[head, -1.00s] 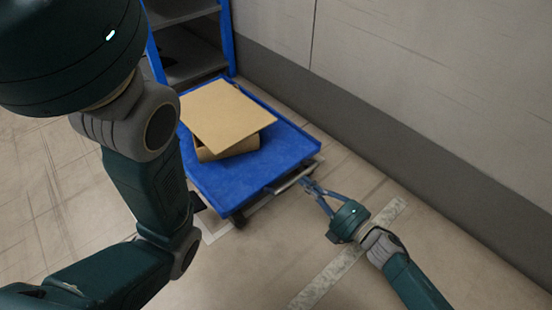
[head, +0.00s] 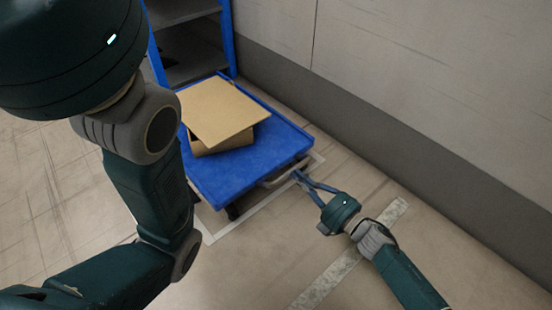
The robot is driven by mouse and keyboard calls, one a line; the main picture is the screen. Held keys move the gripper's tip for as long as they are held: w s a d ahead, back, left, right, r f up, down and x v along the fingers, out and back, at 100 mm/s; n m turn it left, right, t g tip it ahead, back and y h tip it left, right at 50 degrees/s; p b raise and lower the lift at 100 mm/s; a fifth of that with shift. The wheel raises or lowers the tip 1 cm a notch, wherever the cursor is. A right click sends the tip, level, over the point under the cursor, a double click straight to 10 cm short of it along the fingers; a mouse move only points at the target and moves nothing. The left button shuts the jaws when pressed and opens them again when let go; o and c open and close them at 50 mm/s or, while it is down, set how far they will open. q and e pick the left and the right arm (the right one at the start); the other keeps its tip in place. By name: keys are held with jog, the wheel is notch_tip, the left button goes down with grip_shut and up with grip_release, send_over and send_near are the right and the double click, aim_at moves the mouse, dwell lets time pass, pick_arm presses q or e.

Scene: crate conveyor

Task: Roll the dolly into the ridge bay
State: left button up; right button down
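The dolly (head: 245,180) is a low blue platform with a raised rim and a grey handle bar (head: 272,181) on its near right side. It stands beside a grey wall, over a pale outlined rectangle (head: 252,216) on the floor. The outline shows along the dolly's near and right sides; its left part is hidden by my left arm. My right gripper (head: 298,175) has its fingertips drawn together at the handle bar, and it looks shut on it. My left arm crosses the left of the view, and its gripper is not visible.
A tan cardboard box (head: 220,111) with a flat top lies on the dolly. A blue-framed shelf rack (head: 227,40) stands at the far end. A pale speckled strip (head: 335,273) crosses the floor under my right arm. The near floor is clear.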

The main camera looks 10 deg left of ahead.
aim_at(291, 169)
jog(key=shift+b+x, duration=0.6)
jog(key=shift+x, duration=1.3)
jog(key=p+v, duration=0.3)
jog(key=v, duration=0.7)
jog(key=shift+s+r+p, duration=0.1)
jog(key=shift+p, duration=0.2)
